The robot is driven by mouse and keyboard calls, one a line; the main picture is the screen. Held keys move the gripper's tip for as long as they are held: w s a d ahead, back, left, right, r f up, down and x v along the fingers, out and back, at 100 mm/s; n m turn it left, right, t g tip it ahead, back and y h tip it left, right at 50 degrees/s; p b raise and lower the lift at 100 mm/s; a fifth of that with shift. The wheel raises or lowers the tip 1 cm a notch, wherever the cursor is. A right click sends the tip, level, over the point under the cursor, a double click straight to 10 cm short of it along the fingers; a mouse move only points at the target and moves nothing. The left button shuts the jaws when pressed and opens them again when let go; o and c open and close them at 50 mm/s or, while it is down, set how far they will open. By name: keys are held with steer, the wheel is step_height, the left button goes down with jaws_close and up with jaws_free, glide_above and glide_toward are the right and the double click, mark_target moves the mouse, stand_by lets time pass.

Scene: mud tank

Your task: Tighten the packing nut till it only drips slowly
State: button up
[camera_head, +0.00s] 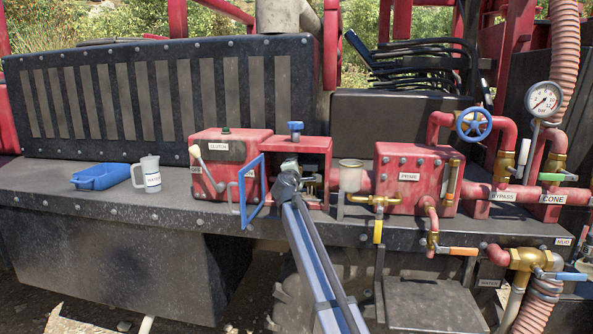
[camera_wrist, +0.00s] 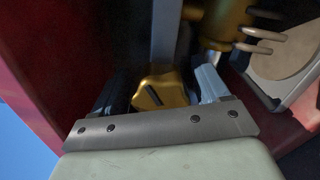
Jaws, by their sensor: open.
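The brass packing nut (camera_wrist: 160,92) shows in the wrist view, with a dark slot or mark on its face. My gripper (camera_wrist: 163,82) is open around it, with a dark finger on its left and a pale blue-grey finger on its right. I cannot tell whether either finger touches the nut. A larger brass body (camera_wrist: 220,22) with prongs lies just beyond. In the head view my gripper (camera_head: 289,168) reaches into the open red box (camera_head: 322,145), and it hides the nut there. No dripping water can be made out.
A blue-framed door (camera_head: 250,192) stands open left of my arm. The red CLUTCH box (camera_head: 230,155) is to the left and the red PRIME box (camera_head: 405,160) to the right. A white jug (camera_head: 147,174) and blue tray (camera_head: 100,176) stand on the deck at the left.

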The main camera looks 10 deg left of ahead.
steer(key=shift+c, duration=0.4)
steer(key=c, duration=1)
steer(key=shift+o, duration=0.2)
steer(key=shift+m, duration=0.3)
steer(key=m, duration=0.3)
steer(key=shift+m, duration=1.9)
steer(key=shift+r, duration=0.1)
steer(key=o, duration=1)
